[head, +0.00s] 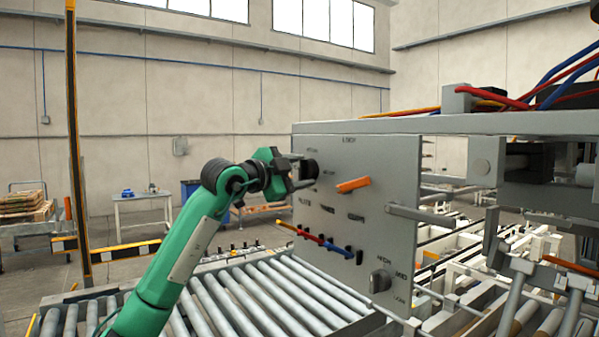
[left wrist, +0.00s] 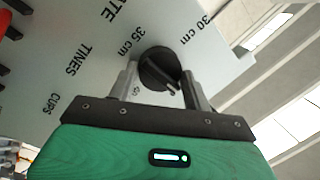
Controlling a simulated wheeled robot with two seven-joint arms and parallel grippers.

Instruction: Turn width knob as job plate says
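The black round width knob (left wrist: 160,70) sits on the grey panel, with the marks "30 cm" and "35 cm" beside it in the left wrist view; another mark is partly hidden by a finger. Its raised bar lies slanted; I cannot tell which mark it points to. In the head view the knob (head: 311,168) is at the panel's upper left. My left gripper (left wrist: 160,78) is open, its two fingers apart on either side of the knob; whether they touch it is unclear. It also shows at the panel in the head view (head: 302,179). I cannot make out a readable job plate.
A roller conveyor (head: 250,298) runs below. Machine frames fill the right side. A table (head: 142,199) stands far behind.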

